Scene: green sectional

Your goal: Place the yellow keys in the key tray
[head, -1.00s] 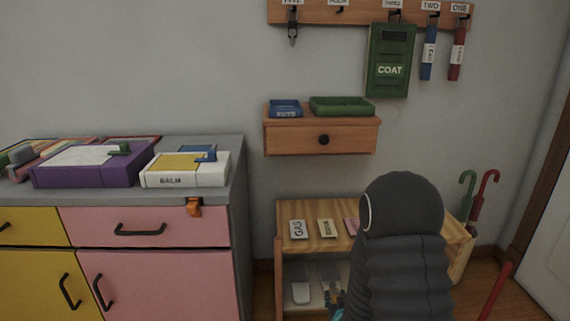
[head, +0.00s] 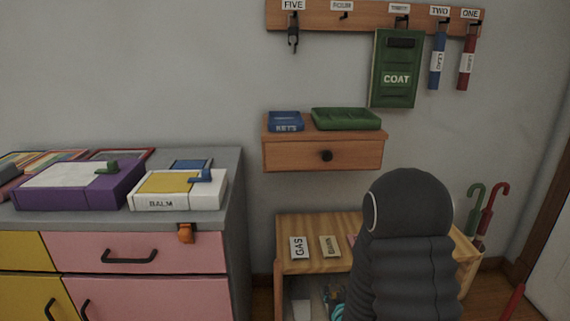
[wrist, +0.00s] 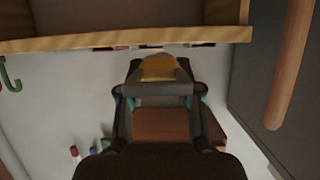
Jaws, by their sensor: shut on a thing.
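The key tray (head: 285,121) is a small blue tray marked KEYS, on top of the wooden wall drawer (head: 323,153), at its left. In the wrist view my gripper (wrist: 160,78) is shut on a yellow-orange thing, the yellow keys (wrist: 159,69); their shape is hard to make out. In the head view my dark arm hides most of the gripper and the keys. Only a few teal bits of my gripper show low by the bench, below and right of the tray.
A green tray (head: 346,119) sits right beside the blue one. A green COAT box (head: 397,70) hangs above right from the hook rail (head: 370,12). The bench (head: 300,229) with label cards stands below. The cabinet (head: 160,290) with boxes stands at left.

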